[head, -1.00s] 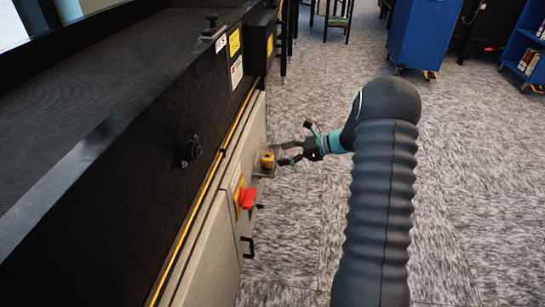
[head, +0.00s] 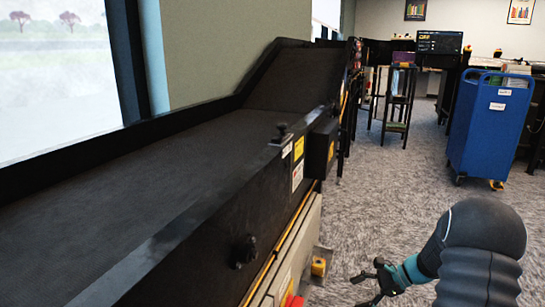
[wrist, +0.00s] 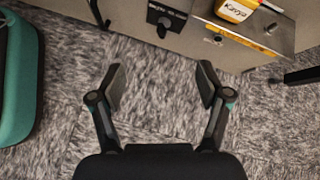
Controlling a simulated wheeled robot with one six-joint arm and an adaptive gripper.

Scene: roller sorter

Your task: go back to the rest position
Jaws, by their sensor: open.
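My gripper (wrist: 161,85) is open and empty in the wrist view, with carpet between its two fingers. In the head view my gripper (head: 372,285) is at the bottom, to the right of the sorter's side panel and apart from it. The black roller sorter (head: 215,150) runs along the left with its belt rising towards the back. A yellow lock-like piece (head: 318,267) sits on a bracket on its side; it also shows at the top of the wrist view with a label (wrist: 236,10). The red handle (head: 293,301) shows only in part at the bottom edge.
A blue cart (head: 490,125) stands at the right on the carpet. A dark shelf stand (head: 398,105) is at the back. The grey carpet (head: 390,200) between the sorter and the cart is clear. A black knob (head: 244,251) sticks out of the sorter's side.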

